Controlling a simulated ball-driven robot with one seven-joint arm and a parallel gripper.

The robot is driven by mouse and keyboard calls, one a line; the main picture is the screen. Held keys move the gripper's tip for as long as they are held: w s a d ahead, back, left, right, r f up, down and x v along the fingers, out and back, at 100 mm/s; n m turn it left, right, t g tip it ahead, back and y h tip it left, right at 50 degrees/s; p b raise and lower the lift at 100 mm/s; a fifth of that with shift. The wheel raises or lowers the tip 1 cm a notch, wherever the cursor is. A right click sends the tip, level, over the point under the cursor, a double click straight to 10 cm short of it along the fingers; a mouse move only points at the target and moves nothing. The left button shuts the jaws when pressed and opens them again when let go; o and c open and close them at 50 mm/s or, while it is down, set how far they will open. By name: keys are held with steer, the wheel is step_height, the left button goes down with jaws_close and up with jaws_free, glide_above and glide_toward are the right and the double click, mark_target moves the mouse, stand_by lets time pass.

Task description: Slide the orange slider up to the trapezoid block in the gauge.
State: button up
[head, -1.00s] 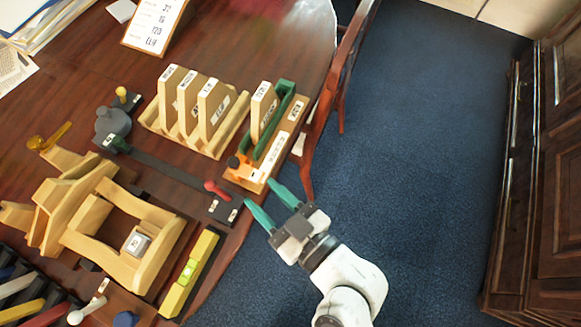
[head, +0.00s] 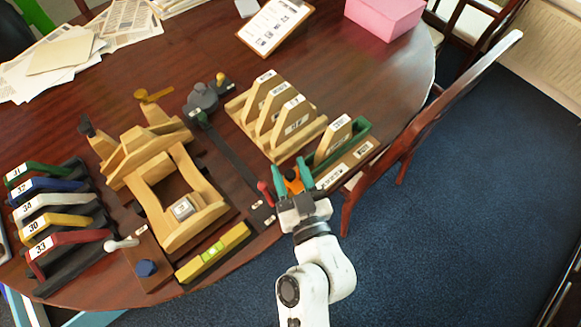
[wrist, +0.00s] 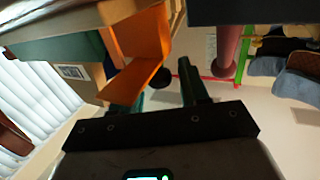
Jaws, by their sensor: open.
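The gauge (head: 352,166) is a wooden board with white labels and a green frame near the table's right edge. A pale wooden trapezoid block (head: 333,139) stands upright in it, beside the green frame. The orange slider (head: 294,185) sits at the gauge's near end, apart from the block. My gripper (head: 292,169) is open, with its teal fingers on either side of the slider; I cannot tell whether they touch it. In the wrist view the orange slider (wrist: 145,58) is large and close to the fingers, partly covering one of them.
A rack of similar wooden blocks (head: 280,120) stands left of the gauge. A red-knobbed lever (head: 265,190) is close to my gripper's left. A wooden saddle-shaped stand (head: 180,200) and a yellow level (head: 213,252) lie further left. A chair (head: 430,110) stands close on the right.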

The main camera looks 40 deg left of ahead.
steer(key=shift+a, duration=0.1)
steer(key=shift+c, duration=0.3)
jaws_close()
